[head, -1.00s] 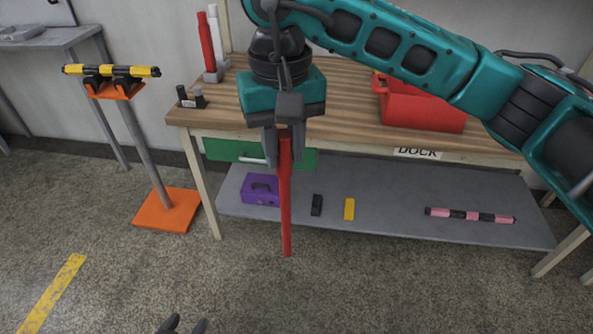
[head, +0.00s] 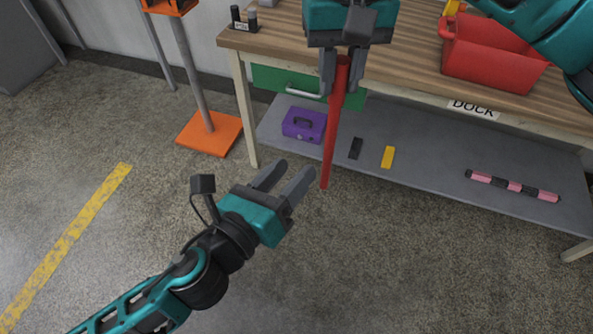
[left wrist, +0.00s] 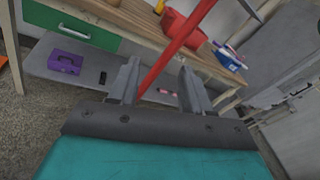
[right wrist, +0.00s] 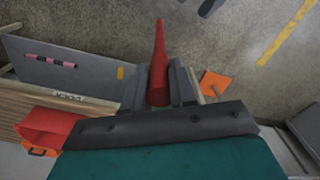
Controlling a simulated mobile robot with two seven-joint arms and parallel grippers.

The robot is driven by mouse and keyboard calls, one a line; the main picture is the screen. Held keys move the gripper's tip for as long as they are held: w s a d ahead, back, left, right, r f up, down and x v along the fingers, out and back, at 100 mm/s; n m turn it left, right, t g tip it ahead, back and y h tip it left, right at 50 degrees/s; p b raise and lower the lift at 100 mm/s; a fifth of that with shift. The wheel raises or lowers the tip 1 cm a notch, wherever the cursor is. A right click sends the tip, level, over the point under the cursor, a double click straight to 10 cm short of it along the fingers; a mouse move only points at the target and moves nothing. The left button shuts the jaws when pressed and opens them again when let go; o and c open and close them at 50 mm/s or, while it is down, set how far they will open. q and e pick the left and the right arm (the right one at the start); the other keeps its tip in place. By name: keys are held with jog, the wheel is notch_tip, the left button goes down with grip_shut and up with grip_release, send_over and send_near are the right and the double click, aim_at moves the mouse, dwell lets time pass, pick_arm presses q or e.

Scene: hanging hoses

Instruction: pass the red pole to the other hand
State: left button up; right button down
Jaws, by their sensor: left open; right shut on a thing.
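The red pole (head: 332,135) hangs down nearly upright from my right gripper (head: 342,75), which is shut on its upper end in front of the workbench. In the right wrist view the pole (right wrist: 159,65) sticks out from between the fingers. My left gripper (head: 284,184) is open, below and to the left of the pole's lower part, with its fingers pointing toward it. In the left wrist view the pole (left wrist: 172,50) crosses the space ahead of the open fingers. I cannot tell if the pole's tip lies between them.
The workbench (head: 420,72) stands behind, with a red bin (head: 490,58) on top and a grey lower shelf (head: 430,185). The shelf holds a purple box (head: 303,124) and a pink-black bar (head: 512,186). An orange stand base (head: 209,135) is at left. The floor in front is clear.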

aim_at(332, 139)
pick_arm(q)
jog(key=w+d+m, duration=0.1)
jog(key=w+d, duration=0.1)
jog(key=w, duration=0.1)
jog(key=w+d+r+m, duration=0.1)
jog(key=w+d+m, duration=0.1)
jog(key=w+d, duration=0.1)
jog(key=w+d+r+m+h, duration=0.1)
jog(key=w+d+m, duration=0.1)
jog(key=w+d, duration=0.1)
jog(key=shift+d, duration=0.1)
dwell(0.4)
jog(key=shift+s, duration=0.1)
jog(key=shift+d+h, duration=0.1)
jog(key=shift+h, duration=0.2)
grip_shut()
pick_arm(e)
jog(key=c, duration=0.8)
grip_release()
